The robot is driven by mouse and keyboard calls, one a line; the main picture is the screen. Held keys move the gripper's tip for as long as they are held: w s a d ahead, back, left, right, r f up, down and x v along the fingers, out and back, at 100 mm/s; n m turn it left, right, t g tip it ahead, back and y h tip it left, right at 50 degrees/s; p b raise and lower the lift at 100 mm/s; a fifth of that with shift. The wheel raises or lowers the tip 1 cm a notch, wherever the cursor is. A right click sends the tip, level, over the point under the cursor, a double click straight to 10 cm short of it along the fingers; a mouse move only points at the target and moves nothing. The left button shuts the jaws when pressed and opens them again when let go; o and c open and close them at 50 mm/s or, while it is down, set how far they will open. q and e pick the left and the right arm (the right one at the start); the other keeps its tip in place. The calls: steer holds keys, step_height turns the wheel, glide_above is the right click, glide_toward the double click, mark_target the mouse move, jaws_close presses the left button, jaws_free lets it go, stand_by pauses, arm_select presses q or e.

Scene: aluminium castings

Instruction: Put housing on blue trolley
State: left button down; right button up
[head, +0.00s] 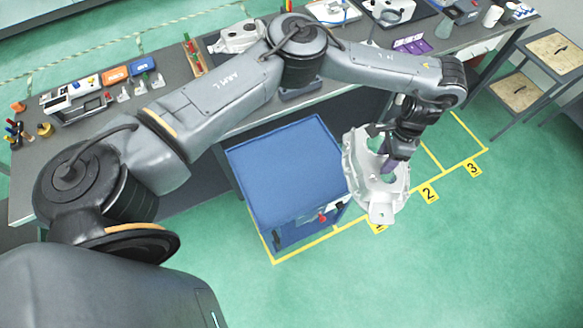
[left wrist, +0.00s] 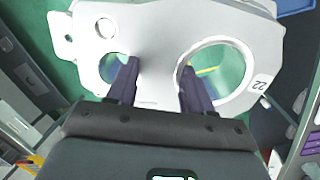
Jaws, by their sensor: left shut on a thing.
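The housing (head: 363,182) is a silver-grey casting with large round openings. My left gripper (head: 392,160) is shut on it and holds it in the air, just right of the blue trolley in the head view. In the left wrist view the housing (left wrist: 150,45) fills the top, with the two dark fingers of my left gripper (left wrist: 156,88) against it and a "22" mark at its right. The blue trolley (head: 285,165) has a flat, empty blue top and stands on the floor before the bench. My right gripper is not in view.
A grey workbench (head: 225,130) runs behind the trolley, with another casting (head: 237,37), tools and small bins on it. Yellow floor bays marked 2 (head: 429,193) and 3 (head: 473,168) lie to the right. A stand with wooden shelves (head: 515,90) is at far right. The front floor is clear.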

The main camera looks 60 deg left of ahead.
arm_select(q)
steer(key=a+f+m+b, duration=0.1)
steer(key=a+f+m, duration=0.2)
steer(key=a+m, duration=0.1)
steer(key=a+f+m+y+b, duration=0.1)
steer(key=a+f+m+b, duration=0.1)
steer(key=a+f+m, duration=0.1)
steer(key=a+f+m+t+b, duration=0.1)
steer(key=a+f+m, duration=0.3)
steer(key=a+m, duration=0.2)
steer(key=shift+w+a+y+b, duration=0.1)
steer(key=shift+a+y+b, duration=0.3)
steer(key=shift+a, duration=0.4)
steer(key=shift+n, duration=0.6)
steer(key=shift+s+a+f+b, duration=0.25)
steer(key=shift+s+a+f, duration=1.5)
steer(key=shift+s+f, duration=1.1)
steer(key=shift+s+a+f+b, duration=0.3)
steer(key=shift+s+a+f, duration=1.75)
steer(key=shift+f, duration=1.25)
steer(key=shift+s+a+f+b, duration=0.25)
steer(key=shift+s+a+f, duration=1.25)
steer(key=shift+s+f, duration=1.45)
steer(key=shift+w+a+f, duration=0.1)
steer(key=shift+w+f, duration=0.1)
steer(key=shift+f, duration=0.1)
steer(key=shift+c, duration=2.2)
jaws_free()
steer(key=shift+s+f, duration=0.1)
